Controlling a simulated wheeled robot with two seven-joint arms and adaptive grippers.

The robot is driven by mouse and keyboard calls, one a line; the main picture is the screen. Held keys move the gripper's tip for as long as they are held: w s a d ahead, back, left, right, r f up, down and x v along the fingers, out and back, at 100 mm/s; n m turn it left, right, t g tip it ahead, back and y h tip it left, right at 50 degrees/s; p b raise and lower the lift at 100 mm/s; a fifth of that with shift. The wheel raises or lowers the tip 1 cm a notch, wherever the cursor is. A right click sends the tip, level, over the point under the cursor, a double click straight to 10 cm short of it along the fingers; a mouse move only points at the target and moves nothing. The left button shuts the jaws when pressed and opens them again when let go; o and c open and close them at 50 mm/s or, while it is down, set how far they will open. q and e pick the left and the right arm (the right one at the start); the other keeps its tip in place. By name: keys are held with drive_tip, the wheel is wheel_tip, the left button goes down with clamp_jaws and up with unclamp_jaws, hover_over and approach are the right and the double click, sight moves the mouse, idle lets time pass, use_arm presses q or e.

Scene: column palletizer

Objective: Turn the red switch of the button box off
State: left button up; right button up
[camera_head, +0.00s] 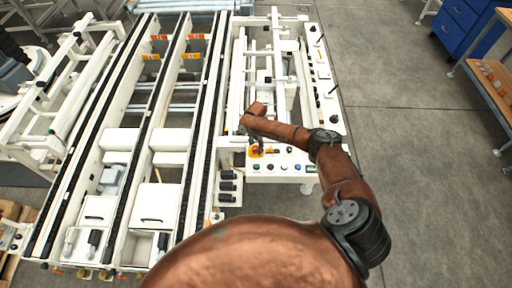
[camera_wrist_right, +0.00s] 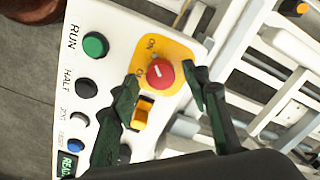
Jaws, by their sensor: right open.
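The button box (camera_head: 290,178) is a white panel at the near end of the palletizer in the head view. Its red switch (camera_wrist_right: 160,73) is a round knob on a yellow plate in the right wrist view, with a small pale mark and an ON label beside it. A second label there is partly hidden by a finger. My right gripper (camera_wrist_right: 167,76) is open, with its dark fingers on either side of the red switch. I cannot tell whether they touch it. In the head view my right gripper (camera_head: 260,149) is small over the panel. My left gripper is not in view.
A yellow-orange selector (camera_wrist_right: 143,112) sits close to the left finger in the wrist view. A green button (camera_wrist_right: 95,45) marked RUN and a black button (camera_wrist_right: 86,88) marked HALT are beside it. Long white conveyor rails (camera_head: 150,100) run left of the panel.

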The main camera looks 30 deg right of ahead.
drive_tip(key=shift+f, duration=0.4)
drive_tip(key=shift+c, duration=0.2)
